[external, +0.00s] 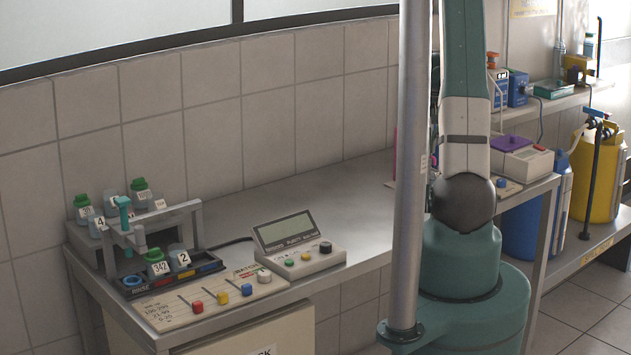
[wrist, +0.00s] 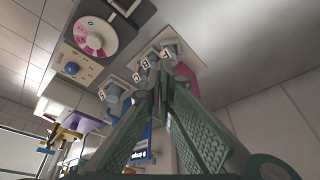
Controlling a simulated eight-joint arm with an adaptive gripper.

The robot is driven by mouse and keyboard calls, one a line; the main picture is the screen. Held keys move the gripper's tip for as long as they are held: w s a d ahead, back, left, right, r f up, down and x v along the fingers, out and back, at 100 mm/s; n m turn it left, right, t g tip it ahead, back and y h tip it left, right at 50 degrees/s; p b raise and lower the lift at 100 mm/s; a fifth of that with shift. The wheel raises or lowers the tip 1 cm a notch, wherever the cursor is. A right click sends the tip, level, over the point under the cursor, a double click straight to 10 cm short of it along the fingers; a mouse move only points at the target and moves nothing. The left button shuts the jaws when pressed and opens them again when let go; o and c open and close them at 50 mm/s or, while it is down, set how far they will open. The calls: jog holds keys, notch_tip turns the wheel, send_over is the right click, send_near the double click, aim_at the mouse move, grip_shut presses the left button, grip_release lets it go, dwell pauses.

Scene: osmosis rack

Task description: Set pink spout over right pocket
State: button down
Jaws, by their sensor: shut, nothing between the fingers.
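My gripper (wrist: 160,88) is shut and empty in the wrist view, its green padded fingers meeting near the middle. In the external view it is hidden behind my arm. A pink piece (wrist: 188,80) shows beyond the fingertips, partly covered by them; I cannot tell whether it is the spout. A row of small grey-blue parts with lettered tags (wrist: 152,63) stands beside it on a pale plate. In the external view a thin pink edge (external: 397,150) shows beside the pole. I cannot make out which part is the right pocket.
A device with a pink dial (wrist: 95,38) is at the wrist view's upper left. A rack (external: 180,278) with numbered bottles stands at the bench's left end, beside a button panel (external: 210,300) and a display box (external: 290,245). The bench middle (external: 335,205) is clear.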

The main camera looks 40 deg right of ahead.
jog(key=w+d+f, duration=0.3)
jog(key=w+d, duration=0.1)
jog(key=shift+f+p, duration=0.35)
dwell(0.3)
jog(key=shift+s+d+n+b, duration=0.25)
jog(key=shift+d+n+b, duration=0.25)
jog(key=shift+n+b, duration=0.1)
dwell(0.5)
jog(key=shift+s+d+f+n+t+y+b, duration=0.15)
jog(key=shift+d+n+t+y+b, duration=0.25)
jog(key=shift+d+n+b, duration=0.45)
jog(key=d+n+y+b, duration=0.1)
jog(key=d+n, duration=0.1)
jog(key=shift+d+n, duration=0.1)
jog(key=shift+n, duration=0.25)
jog(key=shift+w+a+b, duration=0.2)
jog(key=shift+a+b, duration=0.05)
jog(key=shift+b, duration=0.05)
jog(key=shift+w+a, duration=0.15)
jog(key=shift+a, duration=0.3)
